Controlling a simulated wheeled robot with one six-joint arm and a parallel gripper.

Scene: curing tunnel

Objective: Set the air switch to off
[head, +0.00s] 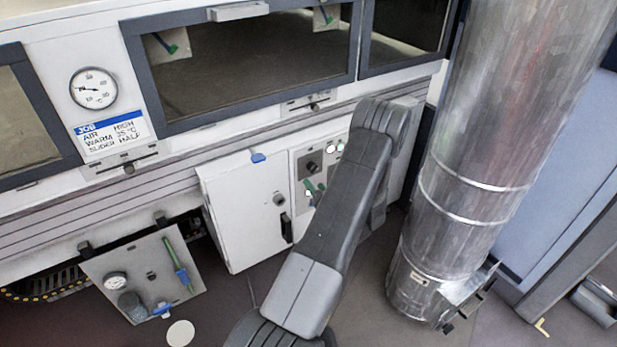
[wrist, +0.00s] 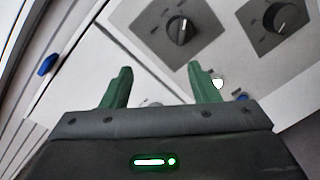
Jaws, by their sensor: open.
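A dark rotary knob (head: 312,167) sits on a grey plate on the white cabinet front. In the wrist view a dark knob (wrist: 180,28) with a pale pointer mark lies ahead of my fingers, and a second dark knob (wrist: 272,18) is on another grey plate to its right. Their markings are too small to read, so I cannot tell which is the air switch or its setting. My gripper (wrist: 160,80) is open and empty, its green fingers apart from both knobs. In the head view my gripper (head: 314,188) is just below the knob, partly hidden by my arm.
The white cabinet door (head: 242,210) has a black handle. A wide metal duct (head: 465,150) stands right of my arm.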

